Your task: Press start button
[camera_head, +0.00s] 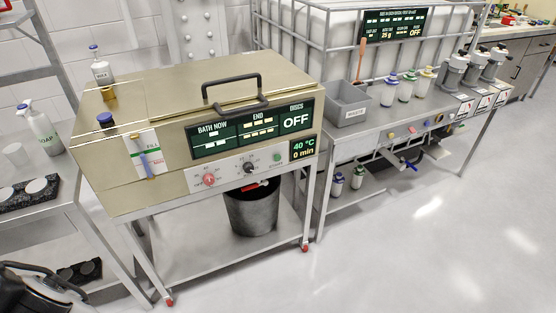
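The beige bath machine (160,95) stands on a metal stand at centre left, its lid down under a black handle. Its front control strip (228,172) carries a red button (209,180) at left, a dark knob (249,168) in the middle and a small green button (277,157) at right, which looks like the start button. The small lettering there is hard to read. The display (295,122) above reads OFF, and a smaller one (303,148) reads 40 °C and 0 min. No gripper fingers can be made out, and nothing is seen touching the buttons.
A black bucket (252,212) stands under the machine. A second bench (390,137) at right holds a grey bin (347,104), bottles and several grey dispensers. A side shelf (60,215) with a soap bottle (40,130) is at left. The floor (430,240) at front right is clear.

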